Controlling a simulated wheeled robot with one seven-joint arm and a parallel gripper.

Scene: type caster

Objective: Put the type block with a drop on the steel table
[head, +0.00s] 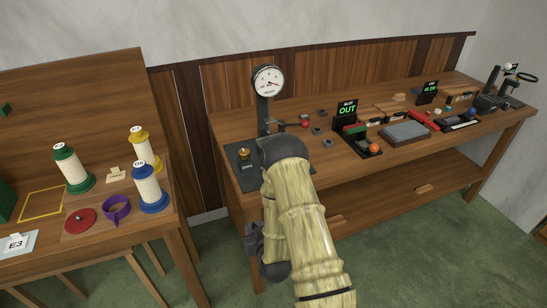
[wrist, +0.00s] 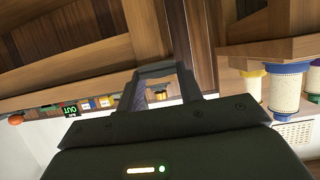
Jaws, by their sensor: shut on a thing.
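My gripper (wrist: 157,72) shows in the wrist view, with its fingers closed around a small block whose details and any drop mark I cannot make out. In the head view a dark part, probably my gripper (head: 255,240), is low in front of the bench, partly behind my arm. Several small dark blocks (head: 322,112) lie on the bench right of the dial gauge (head: 268,82). A dark plate (head: 236,151) under the gauge bears a brass piece (head: 243,153). A flat grey slab (head: 405,133) lies further right. I cannot tell which of these is the steel table.
The wooden bench (head: 245,183) has a lower shelf (head: 390,195). An OUT sign (head: 347,108) with an orange ball (head: 374,148) stands mid-bench.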

